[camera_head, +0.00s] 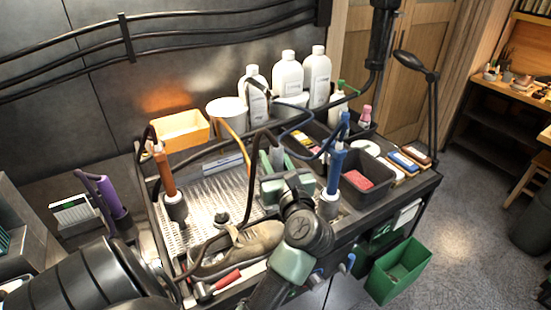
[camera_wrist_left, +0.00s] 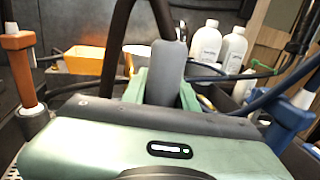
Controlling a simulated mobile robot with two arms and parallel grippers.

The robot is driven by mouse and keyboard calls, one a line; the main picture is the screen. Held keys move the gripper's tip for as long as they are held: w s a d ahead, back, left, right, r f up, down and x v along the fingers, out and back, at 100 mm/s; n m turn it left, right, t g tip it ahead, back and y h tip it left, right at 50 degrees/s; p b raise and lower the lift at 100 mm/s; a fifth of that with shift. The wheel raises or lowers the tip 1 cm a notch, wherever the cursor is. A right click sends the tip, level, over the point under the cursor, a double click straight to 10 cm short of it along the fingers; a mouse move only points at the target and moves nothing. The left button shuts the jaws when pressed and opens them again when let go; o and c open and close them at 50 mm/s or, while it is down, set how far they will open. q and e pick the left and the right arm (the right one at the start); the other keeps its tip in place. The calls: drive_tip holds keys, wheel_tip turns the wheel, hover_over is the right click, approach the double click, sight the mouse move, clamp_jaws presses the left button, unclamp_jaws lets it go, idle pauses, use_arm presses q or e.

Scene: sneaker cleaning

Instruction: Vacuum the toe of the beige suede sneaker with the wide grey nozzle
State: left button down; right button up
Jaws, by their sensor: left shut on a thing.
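The beige suede sneaker (camera_head: 257,240) lies at the front of the perforated tray, its right end hidden behind my left arm. My left gripper (camera_head: 272,160) is above and behind the sneaker, over the tray. It is shut on the grey nozzle (camera_head: 276,155), which stands upright between the green fingers. In the left wrist view the nozzle (camera_wrist_left: 166,75) shows between the fingertips (camera_wrist_left: 163,88), with a black hose at its top. Its lower end is hidden by the gripper. I cannot see it touching the sneaker. My right gripper is not in view.
An orange-handled tool (camera_head: 163,170) stands left and a blue-handled tool (camera_head: 335,170) right of my gripper. White bottles (camera_head: 287,72), a white tub (camera_head: 226,112) and an orange bin (camera_head: 180,130) line the back. A red-handled tool (camera_head: 222,281) lies in front of the sneaker.

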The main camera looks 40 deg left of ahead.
use_arm(q)
drive_tip(key=shift+f+b, duration=3.35)
drive_tip(key=shift+f, duration=1)
drive_tip(key=shift+a, duration=0.1)
drive_tip(key=shift+w+a, duration=0.3)
drive_tip(key=shift+a, duration=0.35)
wheel_tip(320, 180, up, 9)
drive_tip(key=p, duration=0.7)
drive_tip(key=shift+p, duration=0.35)
